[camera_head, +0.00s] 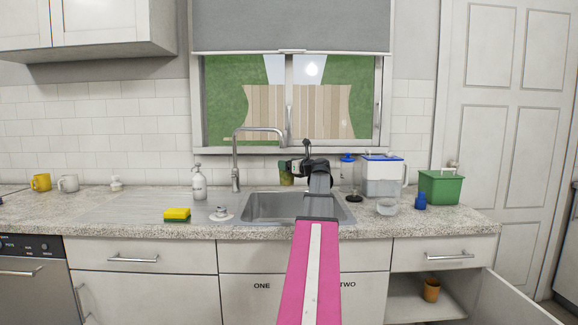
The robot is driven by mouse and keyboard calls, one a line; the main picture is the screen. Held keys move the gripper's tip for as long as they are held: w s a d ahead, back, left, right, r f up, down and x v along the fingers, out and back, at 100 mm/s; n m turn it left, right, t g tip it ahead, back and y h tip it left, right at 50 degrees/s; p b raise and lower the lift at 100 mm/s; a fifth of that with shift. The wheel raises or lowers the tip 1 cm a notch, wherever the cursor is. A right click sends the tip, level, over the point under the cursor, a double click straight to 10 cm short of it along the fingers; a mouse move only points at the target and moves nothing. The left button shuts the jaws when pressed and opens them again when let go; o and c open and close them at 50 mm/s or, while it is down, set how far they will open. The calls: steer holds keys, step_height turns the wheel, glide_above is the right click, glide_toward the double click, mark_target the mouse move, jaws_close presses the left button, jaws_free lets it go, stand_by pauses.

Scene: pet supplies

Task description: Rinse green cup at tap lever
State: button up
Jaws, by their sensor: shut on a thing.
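A tap (236,165) with a squared spout stands behind the left part of the sink (243,209). Its lever is too small to make out clearly. A small green cup (286,174) shows above the sink's back edge, below and close to the end of the spout. My gripper (291,167) reaches over the sink from the front and is shut on this cup at its right side. The cup looks roughly upright. My wrist hides part of the sink and the cup's right edge. I see no clear stream of water.
On the counter stand a soap bottle (198,183), a yellow-green sponge (177,215), a clear bowl (387,206), a white-and-blue container (382,177) and a green box (440,187). A cabinet door (515,300) hangs open at right, with an orange-brown cup (431,290) inside. The counter left of the sink has free room.

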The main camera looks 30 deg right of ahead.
steer(key=shift+w+d+f, duration=0.2)
steer(key=shift+w+d, duration=0.25)
steer(key=shift+w, duration=0.4)
steer(key=shift+w+d+f, duration=0.2)
steer(key=shift+w+d, duration=0.3)
steer(key=shift+w, duration=0.35)
steer(key=shift+w+d+f, duration=0.2)
steer(key=shift+w+d, duration=0.25)
steer(key=shift+w, duration=0.4)
steer(key=shift+d, duration=0.1)
steer(key=shift+s+d, duration=0.3)
steer(key=shift+d, duration=0.1)
steer(key=shift+a, duration=0.15)
steer(key=shift+w+a, duration=0.3)
steer(key=shift+a, duration=0.1)
steer(key=shift+s+d, duration=0.15)
steer(key=shift+d, duration=0.1)
steer(key=shift+s+d, duration=0.15)
steer(key=shift+d, duration=0.15)
